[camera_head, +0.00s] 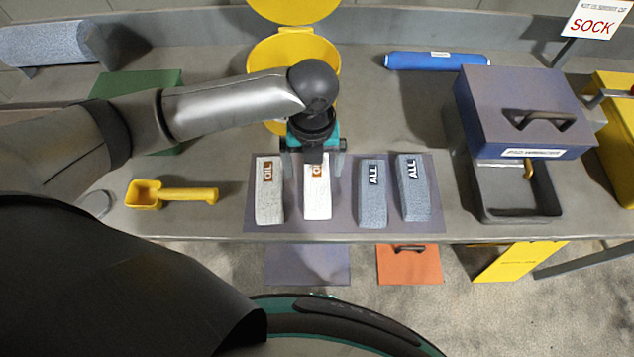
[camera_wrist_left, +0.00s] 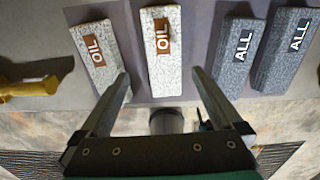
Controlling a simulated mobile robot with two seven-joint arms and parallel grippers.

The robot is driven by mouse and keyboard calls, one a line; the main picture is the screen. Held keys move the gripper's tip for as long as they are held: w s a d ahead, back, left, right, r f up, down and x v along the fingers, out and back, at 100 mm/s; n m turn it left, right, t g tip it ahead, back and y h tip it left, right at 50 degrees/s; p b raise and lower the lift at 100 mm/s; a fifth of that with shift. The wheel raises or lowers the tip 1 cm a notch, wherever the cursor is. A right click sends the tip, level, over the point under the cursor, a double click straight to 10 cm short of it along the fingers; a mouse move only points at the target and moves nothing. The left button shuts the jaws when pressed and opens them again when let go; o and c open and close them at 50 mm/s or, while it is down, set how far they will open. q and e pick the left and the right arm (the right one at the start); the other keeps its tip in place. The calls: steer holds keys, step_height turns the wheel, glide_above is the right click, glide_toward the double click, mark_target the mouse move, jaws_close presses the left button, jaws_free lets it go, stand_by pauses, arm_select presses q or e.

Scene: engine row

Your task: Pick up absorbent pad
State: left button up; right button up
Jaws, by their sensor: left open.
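Two white absorbent pads with brown OIL labels lie on a grey mat (camera_head: 343,222): the left one (camera_head: 269,205) and the second one (camera_head: 317,203). Two blue-grey pads with ALL labels lie to their right, one (camera_head: 372,205) beside the other (camera_head: 414,198). My left gripper (camera_head: 315,163) is open and empty, over the far end of the second OIL pad in the head view. In the left wrist view the second OIL pad (camera_wrist_left: 163,66) lies beyond and between the open fingertips (camera_wrist_left: 160,80). Whether they touch it cannot be told. My right gripper is not in view.
A yellow scoop (camera_head: 172,195) lies left of the mat. A yellow open-lidded bin (camera_head: 262,56) stands behind my left arm. A blue roll (camera_head: 436,61) lies at the back. A pad wringer (camera_head: 521,105) stands on the right. The bench's front edge runs just before the mat.

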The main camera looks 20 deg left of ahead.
mark_target(317, 181)
arm_select(q)
steer(key=shift+w+d+f+b, duration=0.15)
steer(key=shift+f+b, duration=0.15)
steer(key=shift+f, duration=1.1)
steer(key=shift+w+d+f+b, duration=0.15)
steer(key=shift+f+b, duration=0.15)
steer(key=shift+f, duration=1.05)
steer(key=shift+c, duration=0.2)
steer(key=c, duration=1.3)
steer(key=shift+r, duration=0.1)
